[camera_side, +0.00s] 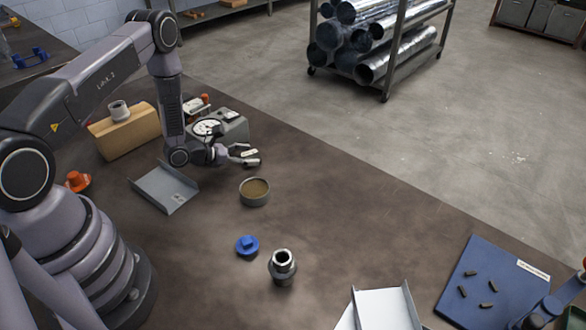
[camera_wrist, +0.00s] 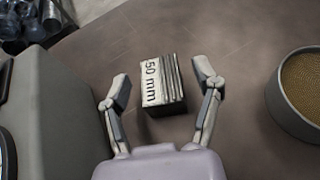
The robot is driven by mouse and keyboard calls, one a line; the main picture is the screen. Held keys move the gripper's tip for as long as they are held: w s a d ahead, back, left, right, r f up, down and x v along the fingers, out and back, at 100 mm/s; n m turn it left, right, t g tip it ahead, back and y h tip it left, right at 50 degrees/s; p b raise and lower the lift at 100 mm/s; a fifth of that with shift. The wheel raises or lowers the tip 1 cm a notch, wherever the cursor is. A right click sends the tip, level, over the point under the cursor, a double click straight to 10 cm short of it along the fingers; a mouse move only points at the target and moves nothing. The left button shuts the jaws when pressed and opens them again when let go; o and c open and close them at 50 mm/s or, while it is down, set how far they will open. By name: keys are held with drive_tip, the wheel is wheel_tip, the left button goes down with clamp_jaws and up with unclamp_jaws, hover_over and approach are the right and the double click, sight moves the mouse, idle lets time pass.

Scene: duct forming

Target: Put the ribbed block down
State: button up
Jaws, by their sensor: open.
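The ribbed block (camera_wrist: 163,85) is small and pale grey, with dark ribs along one side and "50 mm" printed on its face. In the wrist view it sits between the two fingers of my gripper (camera_wrist: 162,82), with a visible gap on each side. It appears to rest on the brown table. In the side view my gripper (camera_side: 246,155) is low over the table, fingers open. The block shows there only as a small pale patch between the fingers, partly hidden.
A round pot with brown contents (camera_side: 254,193) stands close by; it also shows in the wrist view (camera_wrist: 285,100). A grey gauge box (camera_side: 234,130) is behind my gripper.

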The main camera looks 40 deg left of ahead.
drive_tip(key=v, duration=0.5)
drive_tip(key=shift+w+r, duration=0.15)
drive_tip(key=shift+r, duration=0.25)
drive_tip(key=d+r+m+g+h, duration=0.1)
drive_tip(key=d+r+m+h, duration=0.25)
drive_tip(key=r, duration=0.55)
drive_tip(key=d+r+m+g+h, duration=0.15)
drive_tip(key=d+r+m, duration=0.3)
drive_tip(key=r, duration=0.45)
drive_tip(key=s+d+r+m+g+h, duration=0.2)
drive_tip(key=s+d+r+m+g, duration=0.5)
drive_tip(key=s+d+r+m, duration=0.3)
drive_tip(key=s+a+r+m+g+y, duration=0.2)
drive_tip(key=s+r+m+y, duration=0.35)
drive_tip(key=s+m, duration=0.35)
drive_tip(key=s+a+r+m+t+y, duration=0.4)
drive_tip(key=s+a+y, duration=0.2)
drive_tip(key=s+a, duration=0.1)
drive_tip(key=shift+s+m, duration=0.3)
drive_tip(key=shift+s, duration=0.15)
drive_tip(key=shift+t+y, duration=0.25)
